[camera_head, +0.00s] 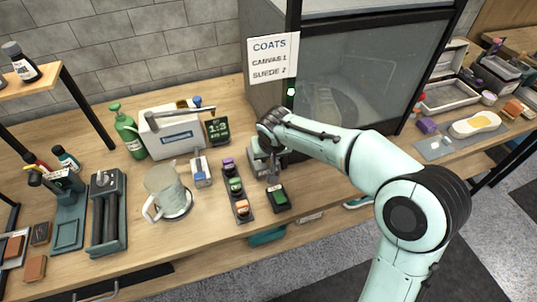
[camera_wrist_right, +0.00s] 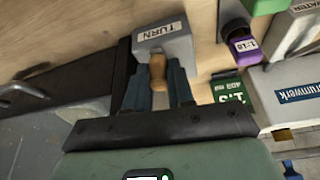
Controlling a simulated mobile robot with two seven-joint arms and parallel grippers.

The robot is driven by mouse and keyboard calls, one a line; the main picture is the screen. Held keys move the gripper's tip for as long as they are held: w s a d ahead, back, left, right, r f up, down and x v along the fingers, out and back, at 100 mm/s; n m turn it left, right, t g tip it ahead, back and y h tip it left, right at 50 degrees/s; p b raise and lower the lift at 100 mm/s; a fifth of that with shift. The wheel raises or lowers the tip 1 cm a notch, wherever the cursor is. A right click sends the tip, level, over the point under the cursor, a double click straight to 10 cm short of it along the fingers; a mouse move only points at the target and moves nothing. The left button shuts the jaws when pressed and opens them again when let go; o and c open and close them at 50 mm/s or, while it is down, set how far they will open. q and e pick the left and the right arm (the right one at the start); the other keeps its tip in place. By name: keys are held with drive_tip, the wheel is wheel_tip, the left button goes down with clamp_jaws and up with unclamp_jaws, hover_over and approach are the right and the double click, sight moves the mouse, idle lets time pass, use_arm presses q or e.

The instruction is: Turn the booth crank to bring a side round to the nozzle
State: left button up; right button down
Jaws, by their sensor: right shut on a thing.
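The booth (camera_head: 355,85) is a grey cabinet with a large glass front at the back right of the bench. My right gripper (camera_head: 268,168) is at the booth's lower left front corner, and its wrist hides most of the crank there. In the right wrist view, my right gripper (camera_wrist_right: 158,78) has its two fingers shut on a wooden crank knob (camera_wrist_right: 158,66). The knob is next to a grey block labelled TURN (camera_wrist_right: 163,38). The nozzle and the inside of the booth cannot be made out. My left gripper is not in view.
A green button box (camera_head: 279,198) and a strip of coloured bottles (camera_head: 236,190) stand close to my right gripper. A small display (camera_head: 218,131), a white machine (camera_head: 172,130) and a jug (camera_head: 166,185) are further left. A COATS sign (camera_head: 270,61) hangs on the booth.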

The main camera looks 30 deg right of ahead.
drive_tip(key=c, duration=1)
unclamp_jaws()
drive_tip(key=shift+d, duration=0.1)
drive_tip(key=p+v, duration=0.1)
drive_tip(key=v, duration=1.2)
drive_tip(key=shift+s+r, duration=0.1)
drive_tip(key=shift+r, duration=0.1)
